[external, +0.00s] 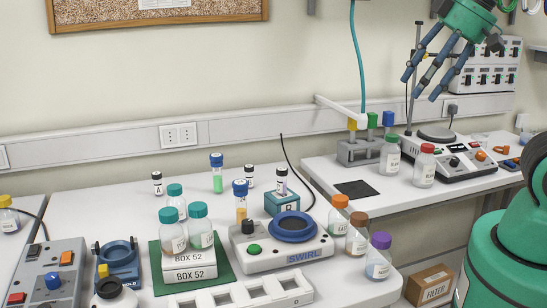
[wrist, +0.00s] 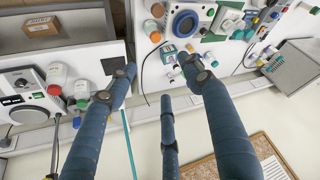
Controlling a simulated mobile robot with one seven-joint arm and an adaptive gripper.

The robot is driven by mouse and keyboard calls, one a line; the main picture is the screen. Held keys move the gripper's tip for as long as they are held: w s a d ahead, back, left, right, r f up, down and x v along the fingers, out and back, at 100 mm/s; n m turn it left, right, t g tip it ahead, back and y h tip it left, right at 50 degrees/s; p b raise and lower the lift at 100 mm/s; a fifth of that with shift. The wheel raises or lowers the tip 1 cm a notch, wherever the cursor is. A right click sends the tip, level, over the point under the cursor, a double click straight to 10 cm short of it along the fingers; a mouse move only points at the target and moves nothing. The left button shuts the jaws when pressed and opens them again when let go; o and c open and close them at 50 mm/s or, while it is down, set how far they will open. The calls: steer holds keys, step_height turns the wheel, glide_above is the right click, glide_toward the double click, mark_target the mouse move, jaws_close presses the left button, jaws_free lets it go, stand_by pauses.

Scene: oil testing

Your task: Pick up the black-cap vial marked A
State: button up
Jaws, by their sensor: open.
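The vial marked A (external: 157,184) is a small vial with a black cap and a white label. It stands upright at the back left of the near bench in the external view, apart from its neighbours. Another black-cap vial (external: 251,177) stands further right, and a third (external: 282,182) sits in a teal block (external: 283,204) marked B. My gripper (external: 420,88) is high at the upper right, far from vial A, with its fingers spread and empty. In the wrist view my gripper's fingers (wrist: 160,80) are apart, and I cannot tell vial A there.
The swirl machine (external: 262,258) is right of the box. The bench left of vial A is clear.

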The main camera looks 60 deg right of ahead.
steer(key=shift+c, duration=0.6)
steer(key=shift+w+r, duration=0.1)
steer(key=w+r+p, duration=0.2)
steer(key=w+r, duration=0.1)
steer(key=w, duration=0.5)
steer(key=w+r+p, duration=0.2)
steer(key=w+r, duration=0.1)
steer(key=w, duration=0.6)
steer(key=w+a+f+n+p, duration=0.1)
steer(key=w+p, duration=0.3)
steer(key=w, duration=1.6)
steer(key=w+f+p, duration=0.2)
steer(key=w+f, duration=0.3)
steer(key=w, duration=0.3)
steer(key=w+f+p, duration=0.1)
steer(key=w+f, duration=0.3)
steer(key=w, duration=0.5)
steer(key=w+f+p, duration=0.2)
steer(key=w+f, duration=0.4)
steer(key=f, duration=0.3)
steer(key=w+f+g+p, duration=0.1)
steer(key=w+f+p, duration=0.1)
steer(key=w+f, duration=0.4)
step_height(320, 180, down, 3)
steer(key=shift+w+a+r+n+y, duration=0.15)
steer(key=shift+a+n+y, duration=0.15)
steer(key=shift+a+n, duration=0.15)
